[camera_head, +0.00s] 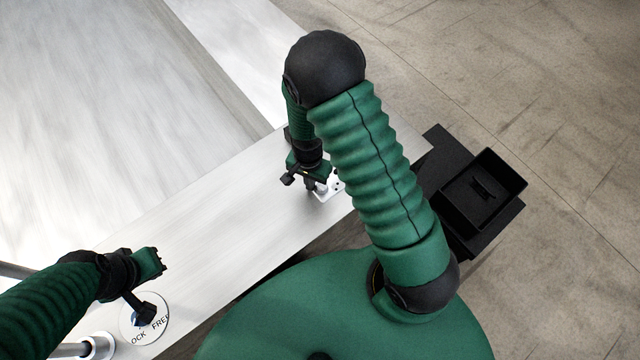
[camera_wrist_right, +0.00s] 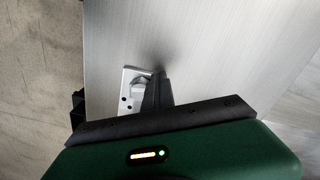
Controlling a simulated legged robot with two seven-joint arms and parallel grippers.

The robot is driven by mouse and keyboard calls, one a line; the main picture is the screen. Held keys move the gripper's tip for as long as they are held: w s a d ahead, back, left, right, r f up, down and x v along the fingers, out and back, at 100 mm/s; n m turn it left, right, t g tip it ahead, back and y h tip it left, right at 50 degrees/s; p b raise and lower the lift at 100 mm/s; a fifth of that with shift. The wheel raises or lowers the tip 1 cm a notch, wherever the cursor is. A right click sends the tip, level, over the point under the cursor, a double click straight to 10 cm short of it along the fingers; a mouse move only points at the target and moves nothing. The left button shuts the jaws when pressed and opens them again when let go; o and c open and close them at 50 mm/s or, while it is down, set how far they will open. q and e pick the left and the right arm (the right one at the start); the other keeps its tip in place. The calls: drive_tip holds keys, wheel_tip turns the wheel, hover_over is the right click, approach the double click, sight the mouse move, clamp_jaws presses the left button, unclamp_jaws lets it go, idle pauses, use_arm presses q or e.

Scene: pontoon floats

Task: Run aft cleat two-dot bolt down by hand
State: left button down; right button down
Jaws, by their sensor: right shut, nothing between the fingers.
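The aft cleat's small pale base plate (camera_head: 328,190) is on the metal deck, partly hidden by my right gripper (camera_head: 308,187). In the right wrist view the plate (camera_wrist_right: 128,98) shows a few dark dots or holes along its left side. A rounded metal piece, perhaps the bolt head (camera_wrist_right: 142,80), is at its upper part, just left of my right gripper's fingers (camera_wrist_right: 157,92). The right gripper is shut and empty, its fingers close beside this piece; contact cannot be told. My left gripper (camera_head: 143,305) is over a round label at the lower left; its finger gap is not clear.
The round label (camera_head: 152,328) reads "FREE" and a partly hidden "OCK". A silver post (camera_head: 98,346) stands beside it. A black open tray (camera_head: 484,190) with small dark pieces is on a black stand right of the deck's edge. The pale deck (camera_head: 215,230) between the grippers is clear.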

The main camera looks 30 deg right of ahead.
drive_tip(key=m, duration=0.1)
drive_tip(key=m+p, duration=0.1)
drive_tip(key=m, duration=0.1)
drive_tip(key=r+m+p, duration=0.1)
drive_tip(key=m, duration=0.1)
drive_tip(key=shift+s+a, duration=0.15)
drive_tip(key=shift+s, duration=0.1)
drive_tip(key=m, duration=0.1)
drive_tip(key=m+p, duration=0.1)
drive_tip(key=m, duration=0.1)
drive_tip(key=m+p, duration=0.1)
drive_tip(key=m, duration=0.1)
drive_tip(key=shift+w+d+f, duration=0.15)
drive_tip(key=shift+d+f, duration=0.05)
drive_tip(key=shift+d, duration=0.05)
drive_tip(key=shift+w+d+f+m, duration=0.15)
drive_tip(key=shift+m, duration=0.45)
drive_tip(key=shift+w+d+f+m, duration=0.1)
drive_tip(key=shift+f+m, duration=0.15)
drive_tip(key=shift+m, duration=0.05)
drive_tip(key=c, duration=2)
unclamp_jaws()
drive_tip(key=o, duration=0.7)
drive_tip(key=shift+a+r, duration=0.1)
drive_tip(key=shift+a, duration=0.1)
drive_tip(key=shift+o, duration=0.7)
drive_tip(key=shift+d, duration=0.1)
